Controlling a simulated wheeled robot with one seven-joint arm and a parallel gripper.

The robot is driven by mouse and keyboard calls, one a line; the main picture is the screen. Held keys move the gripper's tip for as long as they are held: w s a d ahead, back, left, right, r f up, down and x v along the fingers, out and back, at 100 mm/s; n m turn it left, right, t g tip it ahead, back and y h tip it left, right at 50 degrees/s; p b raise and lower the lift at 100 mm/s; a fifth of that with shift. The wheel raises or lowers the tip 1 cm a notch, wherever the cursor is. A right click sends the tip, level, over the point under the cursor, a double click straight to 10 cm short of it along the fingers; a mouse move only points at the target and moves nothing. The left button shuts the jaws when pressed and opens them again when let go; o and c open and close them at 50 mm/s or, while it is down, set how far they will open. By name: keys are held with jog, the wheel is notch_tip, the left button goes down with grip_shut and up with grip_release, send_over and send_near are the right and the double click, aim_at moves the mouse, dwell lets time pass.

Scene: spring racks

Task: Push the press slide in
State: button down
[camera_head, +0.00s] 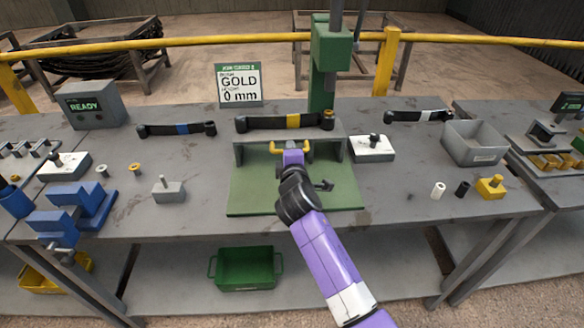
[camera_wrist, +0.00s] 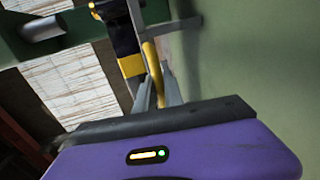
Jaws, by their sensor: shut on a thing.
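The press slide (camera_head: 256,141) is a grey carriage at the back of a green base plate (camera_head: 245,195), with a yellow handle (camera_head: 309,147) on its front. A dark leaf spring with a gold band (camera_head: 268,123) lies across its top, a bush at its right end. The green press column (camera_head: 322,90) stands behind. My gripper (camera_head: 292,153) is at the handle. In the wrist view my gripper (camera_wrist: 155,88) is shut on the yellow handle bar (camera_wrist: 151,58), and the gold-banded spring (camera_wrist: 131,65) shows beyond it. The handle's middle is partly hidden by my fingers.
A sign (camera_head: 238,85) reads GOLD, 0 mm. Two more springs lie left (camera_head: 160,130) and right (camera_head: 405,116). White-topped blocks (camera_head: 372,152) flank the press. A grey bin (camera_head: 470,150) stands at right, blue fixtures (camera_head: 75,210) at left.

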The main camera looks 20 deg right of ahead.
jog(key=shift+x, duration=0.95)
jog(key=shift+r, duration=0.25)
jog(key=c, duration=1.5)
grip_release()
jog(key=shift+w, duration=0.1)
jog(key=shift+v, duration=3.9)
